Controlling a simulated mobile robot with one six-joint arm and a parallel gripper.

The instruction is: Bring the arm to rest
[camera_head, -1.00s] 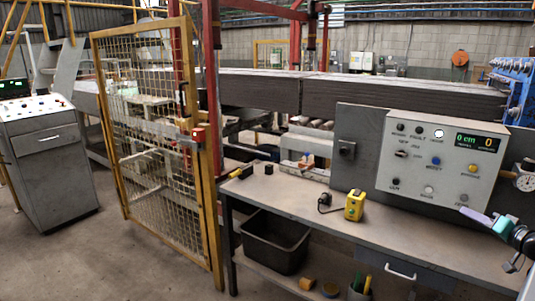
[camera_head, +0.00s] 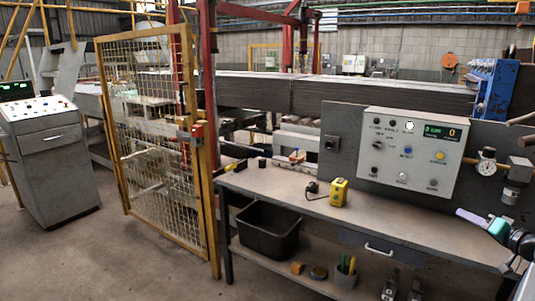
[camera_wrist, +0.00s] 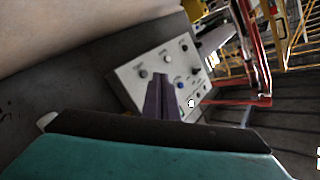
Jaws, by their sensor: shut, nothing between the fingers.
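My gripper (camera_head: 467,214) is at the right edge of the head view, in front of the bench and below the control panel. In the wrist view the gripper (camera_wrist: 162,82) shows its dark fingers closed together, with nothing between them. The fingers cover part of the control panel (camera_wrist: 130,80) behind them. A teal part of my wrist fills the bottom of that view. In the head view my gripper looks apart from the panel and the bench top.
The workbench (camera_head: 280,186) bears a yellow tape measure (camera_head: 338,192). The control panel (camera_head: 410,152) stands at its back, with a gauge (camera_head: 486,167) to the right. A black bin (camera_head: 270,231) sits on the lower shelf. A yellow mesh gate (camera_head: 150,150) stands left; floor before it is clear.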

